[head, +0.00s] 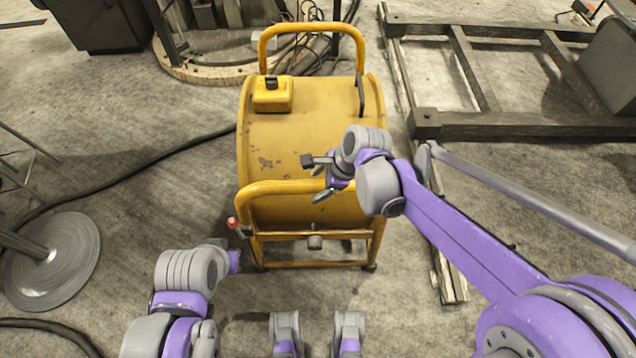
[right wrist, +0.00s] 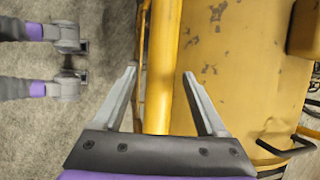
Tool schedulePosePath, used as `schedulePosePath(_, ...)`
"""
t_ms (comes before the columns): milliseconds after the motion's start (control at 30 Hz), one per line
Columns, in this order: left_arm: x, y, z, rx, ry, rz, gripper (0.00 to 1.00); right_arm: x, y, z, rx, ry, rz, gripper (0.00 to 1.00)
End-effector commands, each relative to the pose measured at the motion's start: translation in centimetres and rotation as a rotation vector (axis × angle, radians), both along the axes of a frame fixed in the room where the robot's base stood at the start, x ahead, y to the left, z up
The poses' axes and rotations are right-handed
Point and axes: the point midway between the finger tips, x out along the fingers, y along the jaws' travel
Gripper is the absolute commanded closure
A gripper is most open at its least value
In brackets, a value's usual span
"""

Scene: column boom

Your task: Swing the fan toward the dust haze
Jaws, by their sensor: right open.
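The fan is a large yellow drum (head: 300,140) on a tubular frame, in the middle of the head view. Its near handle bar (head: 285,188) crosses the front; this bar also runs upright through the right wrist view (right wrist: 163,60). My right gripper (head: 316,178) is open at the near bar, right of its middle. In the right wrist view its fingers (right wrist: 158,74) lie on either side of the bar, apart from it; I cannot tell how deep the bar sits between them. My left arm is low at left; its fingers are not clear. I cannot make out a dust haze.
A black cable (head: 130,165) runs along the floor to the fan's left side. A round metal base (head: 52,262) stands at left. A dark beam frame (head: 500,125) lies to the right, with a long plank beside the fan. Open floor lies at the fan's left.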

Motion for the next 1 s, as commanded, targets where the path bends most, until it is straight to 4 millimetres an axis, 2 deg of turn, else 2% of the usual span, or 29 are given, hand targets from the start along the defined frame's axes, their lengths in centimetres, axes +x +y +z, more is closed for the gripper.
schedulePosePath(300,0.00,0.00,-0.02,0.000,0.000,0.000,1.00,0.07,0.09,-0.20,0.000,0.000,0.000,0.28)
schedulePosePath(700,0.00,0.00,-0.02,0.000,0.000,0.000,1.00,0.06,0.07,-0.19,0.000,0.000,0.000,1.00)
schedulePosePath(1000,0.00,0.00,-0.02,0.000,0.000,0.000,1.00,0.07,0.07,-0.18,0.000,-0.001,0.000,1.00)
